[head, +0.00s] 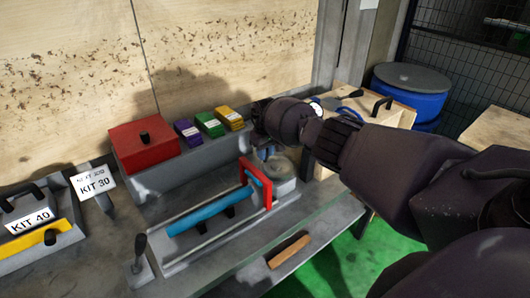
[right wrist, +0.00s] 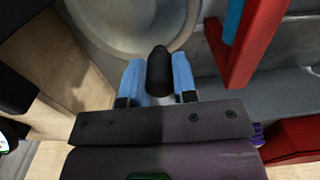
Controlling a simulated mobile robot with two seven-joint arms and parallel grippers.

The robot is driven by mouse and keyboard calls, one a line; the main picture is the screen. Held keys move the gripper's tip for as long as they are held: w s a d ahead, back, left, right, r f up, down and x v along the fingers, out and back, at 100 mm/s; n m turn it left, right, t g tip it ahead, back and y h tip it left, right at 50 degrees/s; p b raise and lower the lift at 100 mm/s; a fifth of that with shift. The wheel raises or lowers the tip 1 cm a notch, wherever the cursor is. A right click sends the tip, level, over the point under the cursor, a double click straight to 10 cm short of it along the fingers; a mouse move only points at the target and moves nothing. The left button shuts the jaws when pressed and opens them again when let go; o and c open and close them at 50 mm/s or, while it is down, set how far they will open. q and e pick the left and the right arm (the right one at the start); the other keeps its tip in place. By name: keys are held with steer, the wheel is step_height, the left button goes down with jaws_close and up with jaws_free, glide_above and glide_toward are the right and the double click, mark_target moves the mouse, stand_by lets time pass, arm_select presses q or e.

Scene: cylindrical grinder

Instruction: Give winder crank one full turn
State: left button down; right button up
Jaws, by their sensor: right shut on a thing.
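The winder crank shows as a round grey disc (head: 272,172) at the right end of the grey machine, and the disc (right wrist: 125,22) fills the top of the right wrist view. Its black handle knob (right wrist: 160,72) stands upright between the two blue fingers of my right gripper (right wrist: 159,80). My right gripper (head: 265,152) is shut on this knob, reaching in from the right over the disc's far side. In the head view the knob is hidden by the gripper. My left gripper is not in view.
A red frame (head: 247,182) stands close left of the disc, beside a blue cylinder (head: 205,213). A red box (head: 143,150) and purple, green and yellow packs (head: 209,124) lie behind. A black-knobbed lever (head: 139,250) stands at front left. A blue drum (head: 410,88) is at back right.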

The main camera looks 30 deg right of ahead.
steer(key=o, duration=0.9)
steer(key=shift+a+r, duration=0.15)
steer(key=shift+r, duration=0.1)
steer(key=shift+a+r, duration=0.15)
steer(key=shift+r, duration=0.3)
steer(key=shift+d+r, duration=0.25)
steer(key=shift+r, duration=0.35)
step_height(320, 180, up, 8)
steer(key=shift+d+r, duration=0.1)
